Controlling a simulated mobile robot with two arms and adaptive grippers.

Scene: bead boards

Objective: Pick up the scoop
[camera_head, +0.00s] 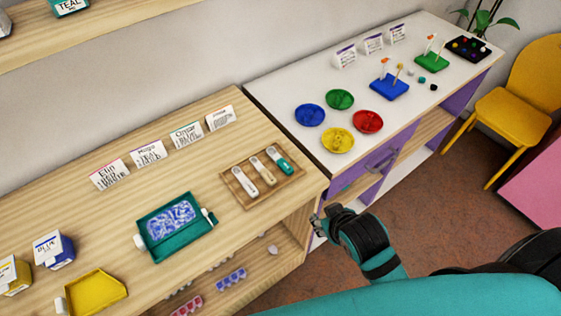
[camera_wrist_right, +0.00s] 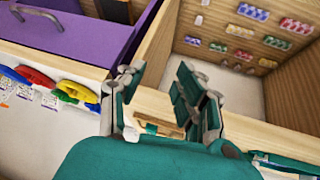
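A wooden tray (camera_head: 238,191) on the wooden counter holds three slim handled tools side by side: a white one (camera_head: 244,181), a beige one (camera_head: 263,170) and a teal one (camera_head: 281,160). They look like scoops, but their shapes are too small to be sure. My right gripper (camera_head: 318,221) is in front of the counter's right end, to the right of and below the tray and apart from it. In the right wrist view the gripper (camera_wrist_right: 158,82) has its fingers apart with nothing between them. My left gripper is not in view.
A teal tray (camera_head: 147,243) of blue-and-white beads and a yellow tray (camera_head: 95,292) lie left on the counter. Name cards (camera_head: 149,153) stand behind. The white cabinet (camera_head: 275,90) beyond holds coloured dishes (camera_head: 338,140). A purple drawer (camera_head: 360,178) sits near my right gripper.

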